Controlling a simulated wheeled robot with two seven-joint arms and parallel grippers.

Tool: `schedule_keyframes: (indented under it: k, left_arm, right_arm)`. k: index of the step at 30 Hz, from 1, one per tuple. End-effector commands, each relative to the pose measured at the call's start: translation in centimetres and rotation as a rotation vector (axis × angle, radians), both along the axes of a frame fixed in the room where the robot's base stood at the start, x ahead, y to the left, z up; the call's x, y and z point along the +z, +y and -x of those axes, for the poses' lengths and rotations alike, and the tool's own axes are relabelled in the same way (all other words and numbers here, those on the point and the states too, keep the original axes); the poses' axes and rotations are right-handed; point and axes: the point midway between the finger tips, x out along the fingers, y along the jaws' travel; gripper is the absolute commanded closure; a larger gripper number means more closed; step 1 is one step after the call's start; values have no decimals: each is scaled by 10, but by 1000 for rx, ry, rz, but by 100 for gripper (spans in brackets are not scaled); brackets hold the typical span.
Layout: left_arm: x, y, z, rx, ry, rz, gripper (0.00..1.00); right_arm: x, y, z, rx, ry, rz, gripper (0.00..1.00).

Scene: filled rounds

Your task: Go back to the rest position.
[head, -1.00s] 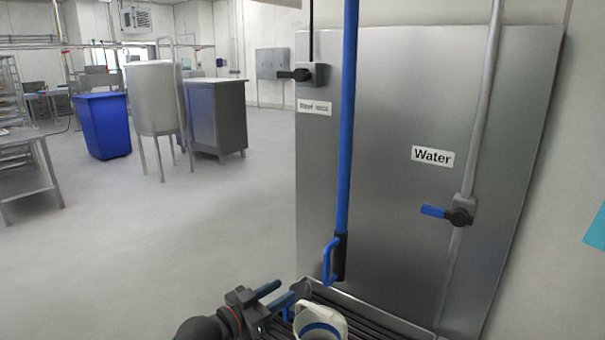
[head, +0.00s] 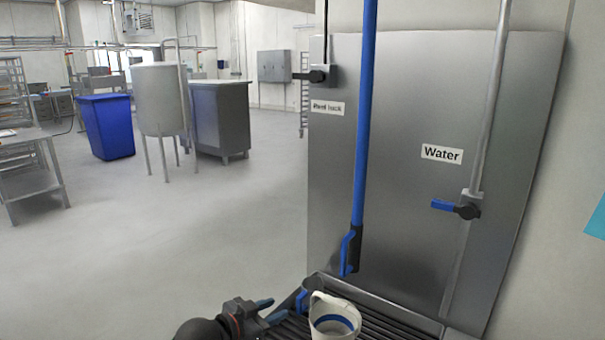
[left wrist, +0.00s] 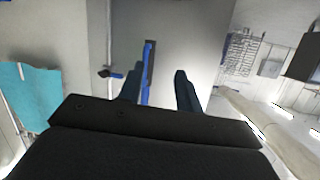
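My left gripper (head: 269,311) is low in the head view, left of a white jug with a blue band (head: 334,320). Its blue-tipped fingers are parted with nothing between them, and it is apart from the jug. In the left wrist view the two dark fingers (left wrist: 158,85) also stand open, with the panel and a blue pipe behind the gap. The jug stands upright on a dark slatted grate (head: 385,318); the bottom of the frame cuts it off. My right gripper is in neither view.
A steel panel (head: 415,210) carries a blue pipe (head: 364,120) with a blue handle, a lever valve (head: 317,76) and a blue-levered valve (head: 457,208) under a "Water" label (head: 441,153). A blue bin (head: 106,127) and white tank (head: 160,100) stand far back.

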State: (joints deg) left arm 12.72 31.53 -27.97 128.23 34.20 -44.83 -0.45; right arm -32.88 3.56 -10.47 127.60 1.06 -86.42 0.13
Motion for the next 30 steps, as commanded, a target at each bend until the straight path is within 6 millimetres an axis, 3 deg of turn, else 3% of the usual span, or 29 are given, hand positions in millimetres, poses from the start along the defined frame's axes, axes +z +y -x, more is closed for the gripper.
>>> schedule_keyframes:
  k: [10,14,23,30]
  left_arm:
    - [-30,47,-17,163,93,-253,65]
    - [-53,68,-14,251,166,-332,65]
    - [-135,103,31,424,403,-442,65]
    - [-211,115,97,514,609,-468,65]
  right_arm:
    - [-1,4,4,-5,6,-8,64]
    - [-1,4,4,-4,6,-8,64]
    - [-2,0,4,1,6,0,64]
    - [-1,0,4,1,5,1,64]
